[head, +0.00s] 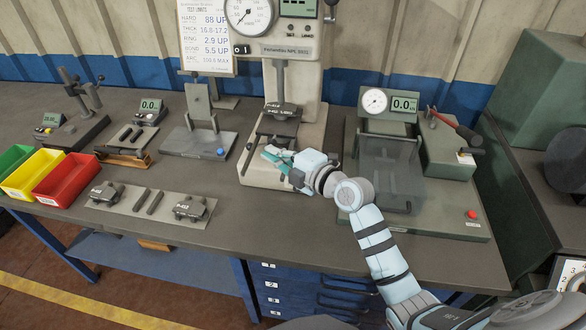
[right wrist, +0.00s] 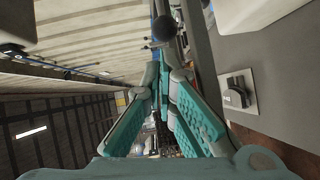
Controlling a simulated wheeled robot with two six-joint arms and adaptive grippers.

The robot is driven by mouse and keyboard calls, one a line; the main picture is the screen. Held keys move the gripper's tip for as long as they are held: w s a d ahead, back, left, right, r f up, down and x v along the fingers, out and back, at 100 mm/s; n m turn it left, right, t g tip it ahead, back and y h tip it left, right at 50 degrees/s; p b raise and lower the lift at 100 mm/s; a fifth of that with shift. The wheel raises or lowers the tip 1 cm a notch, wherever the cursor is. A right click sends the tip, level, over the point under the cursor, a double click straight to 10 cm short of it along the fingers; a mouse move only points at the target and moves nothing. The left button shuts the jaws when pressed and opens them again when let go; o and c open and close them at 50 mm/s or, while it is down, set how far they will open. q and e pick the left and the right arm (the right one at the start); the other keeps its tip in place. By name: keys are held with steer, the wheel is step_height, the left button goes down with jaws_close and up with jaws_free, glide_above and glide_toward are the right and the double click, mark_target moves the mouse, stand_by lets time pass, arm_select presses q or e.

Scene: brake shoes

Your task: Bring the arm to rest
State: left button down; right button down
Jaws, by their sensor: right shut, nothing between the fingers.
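My right arm (head: 372,240) reaches in from the lower right over the bench. Its gripper (head: 270,154) is in front of the hardness tester (head: 270,178), above the base of that machine. The teal fingers are shut with nothing between them. They also show in the right wrist view (right wrist: 163,80), pointing away from the camera. I cannot tell from these views whether the fingertips touch the tester. My left gripper is not in view.
The tester's column and dial (head: 249,14) rise behind the gripper. A gauge stand with a clear guard (head: 385,165) is to the right. A plate with brake shoes (head: 150,203) lies front left, beside coloured bins (head: 66,178). The bench front (head: 290,235) is bare.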

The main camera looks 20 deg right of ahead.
steer(key=s+a+v, duration=0.1)
steer(key=v, duration=1.1)
steer(key=s+f+m+g+h, duration=0.3)
steer(key=s+f+m+g, duration=0.2)
steer(key=s+f+m, duration=0.6)
steer(key=s+d+f+m+g+h, duration=0.1)
steer(key=s+f+m+g+h, duration=0.15)
steer(key=s+f+m, duration=0.35)
steer(key=s+d+f+m+g+h, duration=0.2)
steer(key=s+f+m+g, duration=0.15)
steer(key=s, duration=0.55)
step_height(320, 180, down, 23)
steer(key=s+d+g, duration=0.2)
steer(key=s+f, duration=0.9)
steer(key=s, duration=0.3)
steer(key=shift+s+f+g, duration=0.25)
steer(key=shift+f+g, duration=0.05)
steer(key=shift+g, duration=0.1)
